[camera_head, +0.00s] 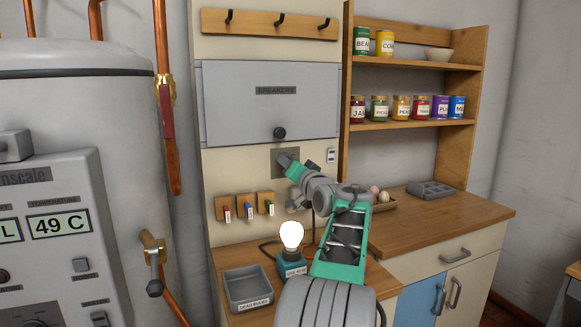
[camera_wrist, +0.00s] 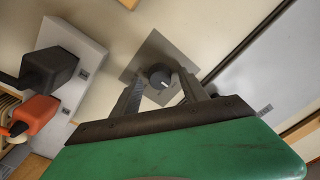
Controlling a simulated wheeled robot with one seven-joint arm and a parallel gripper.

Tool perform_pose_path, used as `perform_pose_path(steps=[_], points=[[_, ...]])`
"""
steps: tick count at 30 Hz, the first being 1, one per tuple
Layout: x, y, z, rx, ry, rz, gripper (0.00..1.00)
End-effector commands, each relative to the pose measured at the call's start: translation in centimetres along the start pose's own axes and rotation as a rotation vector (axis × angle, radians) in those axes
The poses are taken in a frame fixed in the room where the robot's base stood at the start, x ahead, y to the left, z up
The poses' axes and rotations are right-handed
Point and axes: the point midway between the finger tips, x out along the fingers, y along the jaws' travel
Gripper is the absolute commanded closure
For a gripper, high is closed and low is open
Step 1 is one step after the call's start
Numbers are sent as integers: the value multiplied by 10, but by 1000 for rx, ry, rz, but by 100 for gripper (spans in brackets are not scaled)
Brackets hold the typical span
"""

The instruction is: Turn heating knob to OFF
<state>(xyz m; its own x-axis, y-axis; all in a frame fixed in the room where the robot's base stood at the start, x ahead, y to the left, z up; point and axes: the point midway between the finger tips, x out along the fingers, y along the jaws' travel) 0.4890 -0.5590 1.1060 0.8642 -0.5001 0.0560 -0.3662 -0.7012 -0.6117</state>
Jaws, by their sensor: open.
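A dark round knob (camera_wrist: 159,76) with a white pointer mark sits on a square grey plate (camera_wrist: 141,62) in the wrist view. No label on this plate is legible. In the head view the plate (camera_head: 277,168) is on the cream wall panel below the breaker box, and my gripper hides the knob. My gripper (camera_head: 285,160) is at the plate. In the wrist view my gripper (camera_wrist: 161,83) is open, with one finger on each side of the knob. I cannot tell whether the fingers touch it.
The breaker box (camera_head: 235,105), with its own dark knob (camera_head: 279,133), is just above. Black (camera_wrist: 48,70) and orange (camera_wrist: 36,112) plugs sit in a socket block beside the plate. A lit bulb (camera_head: 291,235) and a grey tray (camera_head: 247,286) are on the counter below.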

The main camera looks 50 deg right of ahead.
Motion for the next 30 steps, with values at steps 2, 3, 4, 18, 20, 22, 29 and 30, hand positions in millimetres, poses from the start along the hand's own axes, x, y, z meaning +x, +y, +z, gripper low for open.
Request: perform_pose_path(steps=[2, 3, 4, 18, 20, 22, 29, 30], points=[[0, 0, 0, 0, 0, 0, 48], [0, 0, 0, 0, 1, 0, 48], [-1, 0, 0, 0, 1, 0, 48], [-76, 0, 0, 0, 1, 1, 48], [-78, 0, 0, 0, 1, 0, 48], [-79, 0, 0, 0, 0, 0, 48], [-78, 0, 0, 0, 0, 0, 48], [-78, 0, 0, 0, 0, 0, 48]])
